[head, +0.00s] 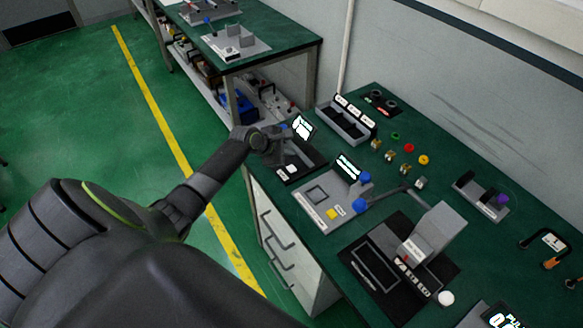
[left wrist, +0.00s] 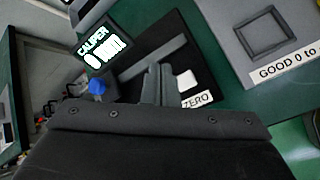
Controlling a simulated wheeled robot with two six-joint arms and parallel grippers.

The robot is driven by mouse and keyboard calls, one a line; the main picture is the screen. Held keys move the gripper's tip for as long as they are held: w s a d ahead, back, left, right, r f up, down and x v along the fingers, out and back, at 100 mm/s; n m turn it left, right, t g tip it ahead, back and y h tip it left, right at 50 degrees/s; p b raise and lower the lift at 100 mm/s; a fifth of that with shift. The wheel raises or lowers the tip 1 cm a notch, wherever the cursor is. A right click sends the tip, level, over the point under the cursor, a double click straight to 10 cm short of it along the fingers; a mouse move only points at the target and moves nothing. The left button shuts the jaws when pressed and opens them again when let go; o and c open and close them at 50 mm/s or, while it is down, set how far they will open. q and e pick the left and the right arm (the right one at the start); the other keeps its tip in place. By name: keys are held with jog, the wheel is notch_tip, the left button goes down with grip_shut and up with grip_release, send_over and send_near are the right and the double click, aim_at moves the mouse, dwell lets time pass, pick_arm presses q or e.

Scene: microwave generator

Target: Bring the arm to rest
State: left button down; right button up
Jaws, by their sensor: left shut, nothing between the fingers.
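My left arm reaches in from the left in the head view. My left gripper (head: 287,156) is shut and empty, over the black caliper station (head: 312,162) at the near left corner of the green bench. In the left wrist view its fingers (left wrist: 157,84) are together, in front of the station's black plate and grey bar. The station has a lit caliper display (head: 303,127), a blue knob (left wrist: 97,87) and a white zero button (head: 291,168). Whether the fingers touch the station I cannot tell. My right gripper is not in view.
Right of the station is a grey gauge panel (head: 318,196) with blue knobs. Beyond are a grey block device (head: 436,234) on a black base, a labelled tray (head: 345,124) and several small coloured parts. The green floor (head: 70,100) left of the bench is clear.

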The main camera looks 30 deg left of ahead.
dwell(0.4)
